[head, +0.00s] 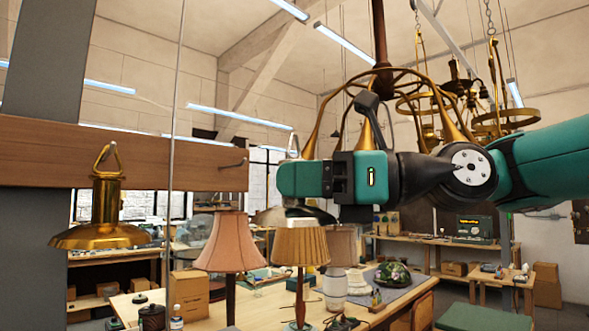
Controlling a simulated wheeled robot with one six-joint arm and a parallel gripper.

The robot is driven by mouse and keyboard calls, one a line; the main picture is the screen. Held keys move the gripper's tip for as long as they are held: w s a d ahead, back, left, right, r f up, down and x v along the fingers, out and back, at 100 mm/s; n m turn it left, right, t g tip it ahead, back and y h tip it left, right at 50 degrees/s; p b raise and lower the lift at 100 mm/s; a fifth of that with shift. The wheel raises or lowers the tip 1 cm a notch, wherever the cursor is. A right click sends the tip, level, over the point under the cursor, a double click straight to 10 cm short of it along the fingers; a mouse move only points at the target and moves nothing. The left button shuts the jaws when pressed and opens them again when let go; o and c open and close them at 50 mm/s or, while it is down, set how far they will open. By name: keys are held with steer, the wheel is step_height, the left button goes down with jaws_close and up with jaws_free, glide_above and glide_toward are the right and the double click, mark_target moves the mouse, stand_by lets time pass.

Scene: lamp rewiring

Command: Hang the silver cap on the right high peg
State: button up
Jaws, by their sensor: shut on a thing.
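The silver cap (292,216) hangs upright, mostly hidden behind my gripper. Its shiny rim shows below the gripper, and a thin loop shows above it. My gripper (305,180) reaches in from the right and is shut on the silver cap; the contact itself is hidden. The right high peg (235,165) is a small dark hook near the right end of the wooden rail (150,152). It is bare. The cap and gripper are to the right of this peg in the picture, apart from it.
A gold cap (100,225) hangs by its loop at the left of the rail. A grey post (35,235) stands behind the rail. Shaded lamps (230,243) stand on the workbench below. A brass chandelier frame (420,78) hangs above and behind my arm.

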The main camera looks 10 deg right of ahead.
steer(key=shift+w+a+f, duration=0.15)
steer(key=shift+w+a, duration=0.65)
steer(key=shift+w, duration=0.05)
steer(key=shift+w+a+f+p, duration=0.1)
steer(key=shift+w+a+p, duration=0.65)
steer(key=shift+w, duration=0.55)
steer(key=shift+w+a+r+p, duration=0.1)
steer(key=shift+w+a+p, duration=0.4)
steer(key=shift+w+a, duration=0.65)
steer(key=shift+w+a+f+p, duration=0.1)
steer(key=shift+w+a+p, duration=0.55)
steer(key=shift+w, duration=0.8)
steer(key=shift+a, duration=0.1)
steer(key=shift+p, duration=0.3)
steer(key=shift+f, duration=0.15)
steer(key=shift+w+f, duration=0.1)
steer(key=shift+f, duration=0.5)
